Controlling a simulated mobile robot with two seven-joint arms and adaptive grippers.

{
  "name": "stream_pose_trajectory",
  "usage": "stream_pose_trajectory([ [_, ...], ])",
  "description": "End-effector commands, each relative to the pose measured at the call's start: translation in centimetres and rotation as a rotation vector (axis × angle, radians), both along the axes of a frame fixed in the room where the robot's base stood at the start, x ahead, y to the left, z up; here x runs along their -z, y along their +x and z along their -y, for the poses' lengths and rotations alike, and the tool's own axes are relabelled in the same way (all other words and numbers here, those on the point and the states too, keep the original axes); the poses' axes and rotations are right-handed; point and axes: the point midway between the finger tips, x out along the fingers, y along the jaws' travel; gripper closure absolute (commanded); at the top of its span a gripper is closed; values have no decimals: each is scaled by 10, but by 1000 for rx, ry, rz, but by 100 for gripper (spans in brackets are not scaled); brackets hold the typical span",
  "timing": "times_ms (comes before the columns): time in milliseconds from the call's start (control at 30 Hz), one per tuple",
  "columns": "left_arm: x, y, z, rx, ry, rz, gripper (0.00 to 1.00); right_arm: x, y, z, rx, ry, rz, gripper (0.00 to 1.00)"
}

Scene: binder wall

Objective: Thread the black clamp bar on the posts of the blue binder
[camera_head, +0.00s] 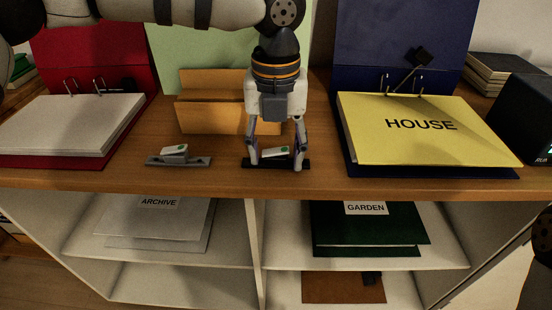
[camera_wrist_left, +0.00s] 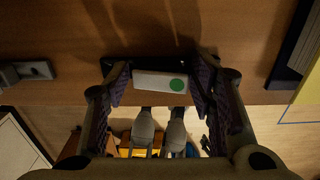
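The black clamp bar (camera_head: 304,164) lies flat near the front edge of the wooden top, with a white block with a green dot (camera_head: 275,152) on it. My left gripper (camera_head: 275,165) points down over it, one finger on each side of the block. In the left wrist view the block (camera_wrist_left: 155,82) sits between the fingertips (camera_wrist_left: 161,88), which look spread with small gaps; firm contact does not show. The blue binder (camera_head: 400,40) lies open to the right, its upright posts (camera_head: 418,82) behind a yellow HOUSE sheet (camera_head: 425,145). My right gripper is not in view.
A grey bar with a similar block (camera_head: 178,158) lies to the left. A red binder (camera_head: 85,70) with white paper (camera_head: 70,125) is farther left. A wooden stand (camera_head: 200,115) is behind my gripper. A dark box (camera_head: 525,120) stands at the right. Shelves lie below the front edge.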

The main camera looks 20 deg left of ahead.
Motion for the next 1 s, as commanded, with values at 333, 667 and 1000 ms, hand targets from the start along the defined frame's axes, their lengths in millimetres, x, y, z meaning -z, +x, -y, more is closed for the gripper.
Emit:
stream_pose_trajectory([
  [333, 3, -1, 0, 0, 1, -7, 86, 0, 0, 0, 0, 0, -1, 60],
  [667, -34, 0, 0, -1, 0, 2, 86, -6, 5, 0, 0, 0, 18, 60],
  [1000, -109, -36, 81, 5, 4, 4, 86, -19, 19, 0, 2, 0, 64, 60],
])
